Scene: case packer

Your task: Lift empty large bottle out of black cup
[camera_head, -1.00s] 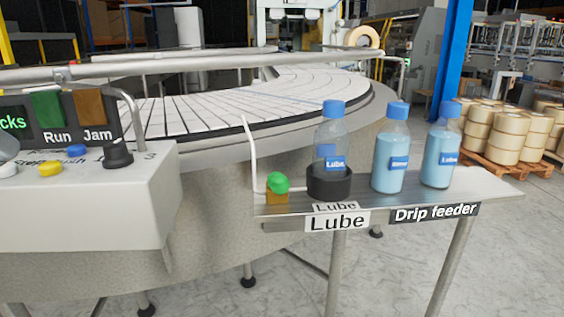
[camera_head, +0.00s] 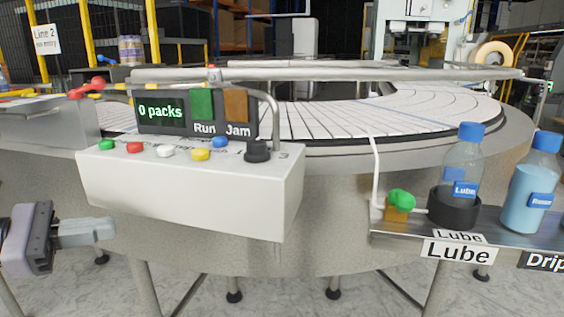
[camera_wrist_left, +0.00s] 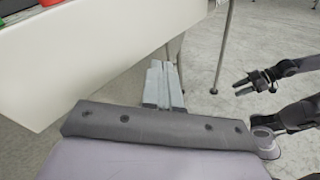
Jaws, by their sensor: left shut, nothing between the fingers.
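The large bottle (camera_head: 461,165), clear and without visible blue liquid, has a blue cap and a blue label. It stands upright in the black cup (camera_head: 455,211) on the shelf at the right of the head view; the cup hides its base. My left gripper (camera_head: 112,230) is shut and empty at the far left, below the control box and well away from the bottle. Its closed fingers also show in the left wrist view (camera_wrist_left: 163,88). My right gripper (camera_wrist_left: 238,88) shows small in that view, its fingers apart and empty.
A blue-filled bottle (camera_head: 530,190) stands right of the cup on the shelf (camera_head: 400,238). A green knob (camera_head: 402,200) is left of the cup. The white control box (camera_head: 190,195) with coloured buttons juts out between my left gripper and the shelf.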

